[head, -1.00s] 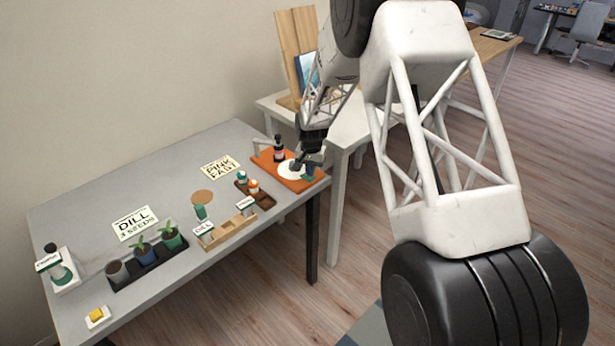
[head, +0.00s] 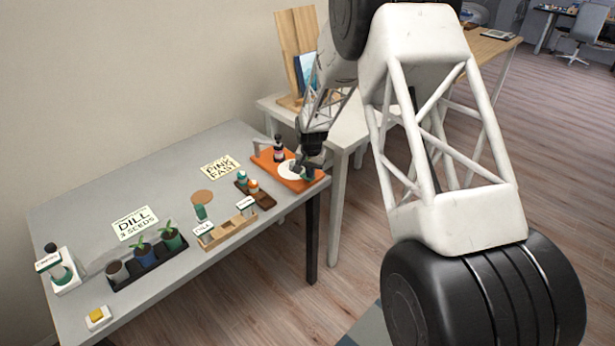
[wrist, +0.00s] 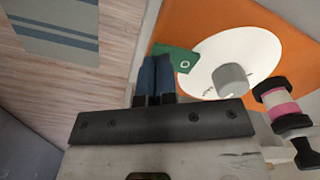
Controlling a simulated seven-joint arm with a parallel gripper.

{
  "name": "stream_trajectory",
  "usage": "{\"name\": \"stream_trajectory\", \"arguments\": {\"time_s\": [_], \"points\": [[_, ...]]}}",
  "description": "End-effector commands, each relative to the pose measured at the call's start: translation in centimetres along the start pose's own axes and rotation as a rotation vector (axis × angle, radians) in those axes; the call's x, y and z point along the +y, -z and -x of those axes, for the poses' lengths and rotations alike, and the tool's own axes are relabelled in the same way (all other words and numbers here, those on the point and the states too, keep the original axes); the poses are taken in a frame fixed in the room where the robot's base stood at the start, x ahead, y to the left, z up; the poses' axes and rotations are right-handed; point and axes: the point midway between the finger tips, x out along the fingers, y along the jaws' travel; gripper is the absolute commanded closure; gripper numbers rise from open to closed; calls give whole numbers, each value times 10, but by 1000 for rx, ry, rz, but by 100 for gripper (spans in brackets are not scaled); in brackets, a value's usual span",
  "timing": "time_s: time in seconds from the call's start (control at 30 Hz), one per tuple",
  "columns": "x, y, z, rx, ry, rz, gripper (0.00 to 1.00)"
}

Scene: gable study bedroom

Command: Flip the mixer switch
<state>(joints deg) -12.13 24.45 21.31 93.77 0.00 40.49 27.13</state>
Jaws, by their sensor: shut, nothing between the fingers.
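The mixer is an orange board (head: 263,156) at the far right corner of the grey table, and its orange surface fills the top of the wrist view (wrist: 195,18). It carries a white disc (wrist: 215,55) with a grey round knob (wrist: 232,78). A green piece with a white ring mark (wrist: 180,57), perhaps the switch, lies at the board's edge beside the disc. My gripper (wrist: 156,62) is shut and empty. Its fingertips overlap the green piece's left end in the wrist view; I cannot tell whether they touch. In the head view my gripper (head: 302,168) is low over the board.
A dark bottle with a pink band (wrist: 282,105) stands on the board near the knob. A brown tray with small bottles (head: 262,199) and a wooden rack (head: 228,232) are left of the board. A white table (head: 345,128) stands behind, holding wooden boards.

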Motion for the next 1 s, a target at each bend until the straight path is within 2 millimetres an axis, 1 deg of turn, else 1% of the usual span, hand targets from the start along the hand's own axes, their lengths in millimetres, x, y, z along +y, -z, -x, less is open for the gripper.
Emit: {"name": "stream_trajectory", "arguments": {"time_s": [0.73,1.0], "points": [[0,0,-8,0,0,0,100],[0,0,-4,0,0,0,100]]}}
